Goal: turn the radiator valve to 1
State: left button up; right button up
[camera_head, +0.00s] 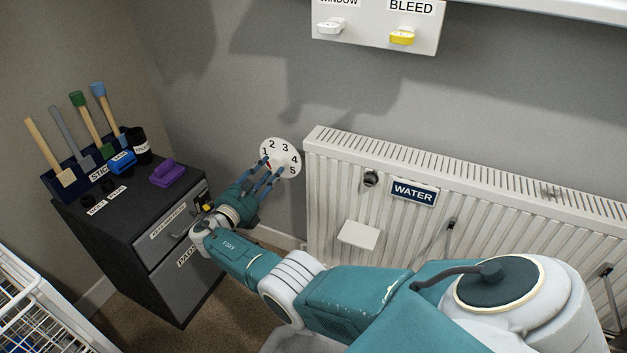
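The radiator valve (281,158) is a round white dial on the wall, left of the radiator, with numbers 1 to 5 around its face. My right gripper (275,165) reaches the dial from the lower left. Its teal fingers are apart, with the tips in front of the dial's lower left part. The fingers partly hide the knob, and I cannot tell whether they touch it. My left gripper is not in view.
A white radiator (460,200) with a WATER label (414,192) fills the right side. A dark cabinet (130,225) stands close left of my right gripper, with brushes and a purple item (167,173) on top. A white wire basket (40,310) is at lower left.

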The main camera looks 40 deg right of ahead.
jog(key=s+a+m, duration=0.4)
jog(key=a+m, duration=0.1)
jog(key=a, duration=0.5)
jog(key=s+d+f+m+g+y, duration=0.45)
jog(key=s+f+m, duration=0.35)
jog(key=s+f, duration=0.45)
jog(key=s+a+f+m+y, duration=0.2)
jog(key=s+f+m+y, duration=0.2)
jog(key=s, duration=0.7)
jog(key=shift+f, duration=0.85)
jog(key=shift+w, duration=0.1)
